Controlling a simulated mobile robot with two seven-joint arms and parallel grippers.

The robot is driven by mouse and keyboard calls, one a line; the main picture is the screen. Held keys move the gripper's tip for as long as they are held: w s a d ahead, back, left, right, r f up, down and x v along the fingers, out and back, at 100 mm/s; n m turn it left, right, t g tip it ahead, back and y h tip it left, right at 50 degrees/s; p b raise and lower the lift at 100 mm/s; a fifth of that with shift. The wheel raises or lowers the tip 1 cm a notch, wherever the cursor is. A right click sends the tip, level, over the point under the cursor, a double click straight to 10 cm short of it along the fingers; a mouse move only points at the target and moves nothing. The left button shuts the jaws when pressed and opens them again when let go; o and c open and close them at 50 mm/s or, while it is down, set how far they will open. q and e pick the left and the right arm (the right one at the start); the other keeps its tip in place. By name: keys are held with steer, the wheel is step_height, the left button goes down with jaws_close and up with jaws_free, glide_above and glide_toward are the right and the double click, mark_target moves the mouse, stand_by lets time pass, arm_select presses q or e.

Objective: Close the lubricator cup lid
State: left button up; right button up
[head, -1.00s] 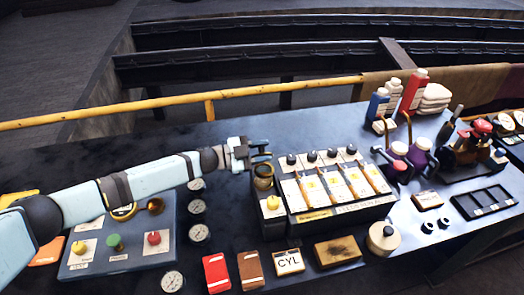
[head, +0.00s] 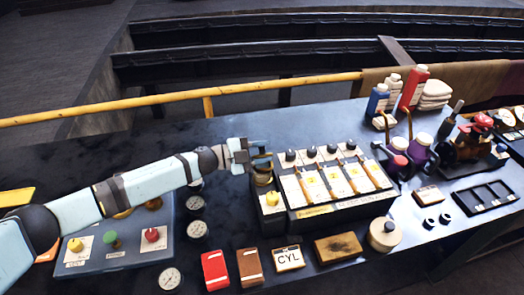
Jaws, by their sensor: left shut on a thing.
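The brass lubricator cup (head: 263,179) stands at the left end of the lubricator box (head: 318,212), behind a yellow knob (head: 272,198). My left gripper (head: 261,157) is at the top of the cup, coming in from the left. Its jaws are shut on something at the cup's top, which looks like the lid. The fingers hide most of the lid and the cup's mouth, so I cannot tell the lid's exact angle. My right gripper is not in view.
A control panel with coloured knobs (head: 112,238) lies under my left arm. Gauges (head: 196,230) stand between it and the lubricator box. Cards, including the CYL card (head: 288,258), and a round tin (head: 384,235) lie in front. The bench behind the box is mostly clear.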

arm_select(q)
steer(key=shift+s+d+f+m+b, duration=0.1)
steer(key=shift+s+f+m+b, duration=0.2)
steer(key=shift+m, duration=0.4)
steer(key=shift+s+r+m+b, duration=0.1)
steer(key=shift+m+b, duration=0.25)
steer(key=shift+m, duration=0.35)
stand_by(0.5)
steer(key=o, duration=0.8)
steer(key=shift+c, duration=0.2)
steer(key=shift+f, duration=0.1)
steer(key=shift+f, duration=0.1)
